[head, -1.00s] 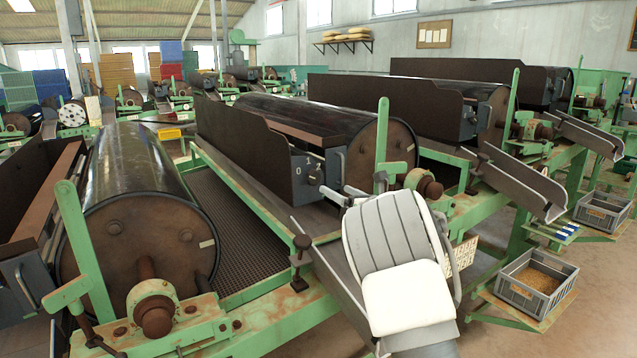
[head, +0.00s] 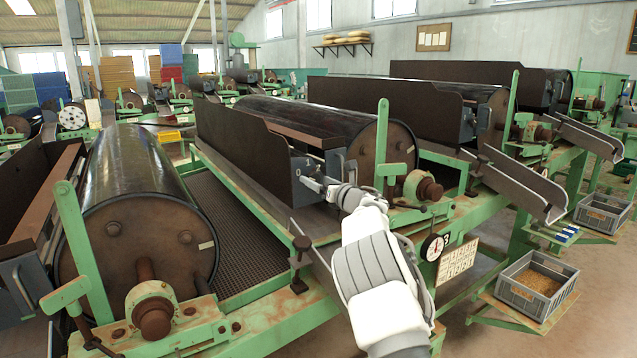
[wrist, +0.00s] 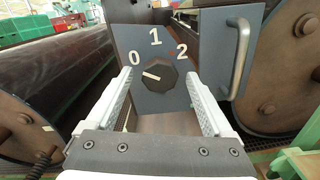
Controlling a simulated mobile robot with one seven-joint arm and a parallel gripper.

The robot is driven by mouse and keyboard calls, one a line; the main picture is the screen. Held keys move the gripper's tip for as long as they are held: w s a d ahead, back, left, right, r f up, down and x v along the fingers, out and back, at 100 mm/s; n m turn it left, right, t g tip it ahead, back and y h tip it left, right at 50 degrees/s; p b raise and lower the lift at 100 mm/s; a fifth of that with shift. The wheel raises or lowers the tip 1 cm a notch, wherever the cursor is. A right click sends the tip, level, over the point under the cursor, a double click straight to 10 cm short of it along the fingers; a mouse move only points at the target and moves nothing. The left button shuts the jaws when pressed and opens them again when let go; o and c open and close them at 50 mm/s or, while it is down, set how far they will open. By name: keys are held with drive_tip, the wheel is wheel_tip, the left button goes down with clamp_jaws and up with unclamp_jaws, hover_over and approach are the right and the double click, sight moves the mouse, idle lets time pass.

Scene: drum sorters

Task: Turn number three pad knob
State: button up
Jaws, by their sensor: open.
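The dark, many-sided knob (wrist: 158,77) sits on a grey panel (wrist: 124,40) marked 0, 1 and 2, in the wrist view. Its white pointer mark slants to the left, below and near the 0. My gripper (wrist: 157,88) is open, with one finger to each side of the knob in the picture; I cannot tell whether either finger touches it. In the head view my gripper (head: 322,186) is at the panel (head: 303,163) on the end of the dark drum housing, and it largely hides the knob.
A bar handle (wrist: 238,58) stands out to the right of the knob. A green upright lever (head: 382,150) and the drum (head: 398,150) are right of my gripper. A round dial (head: 433,247) marked 3 and a gridded card (head: 457,262) are lower on the frame.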

drive_tip(key=shift+c, duration=0.2)
clamp_jaws()
idle(0.3)
drive_tip(key=shift+m, duration=0.4)
drive_tip(key=m+p, duration=0.2)
drive_tip(key=m, duration=0.3)
drive_tip(key=shift+d+m+p, duration=0.1)
drive_tip(key=shift+m+p, duration=0.2)
drive_tip(key=shift+p, duration=0.1)
drive_tip(key=m+p, duration=0.2)
drive_tip(key=m, duration=0.3)
drive_tip(key=shift+p, duration=0.4)
drive_tip(key=m+p, duration=0.3)
drive_tip(key=m, duration=0.3)
drive_tip(key=shift+m, duration=0.4)
drive_tip(key=m+p, duration=0.1)
drive_tip(key=m, duration=0.1)
drive_tip(key=m+p, duration=0.2)
drive_tip(key=m, duration=0.1)
drive_tip(key=shift+f+m, duration=0.2)
drive_tip(key=shift+m, duration=0.1)
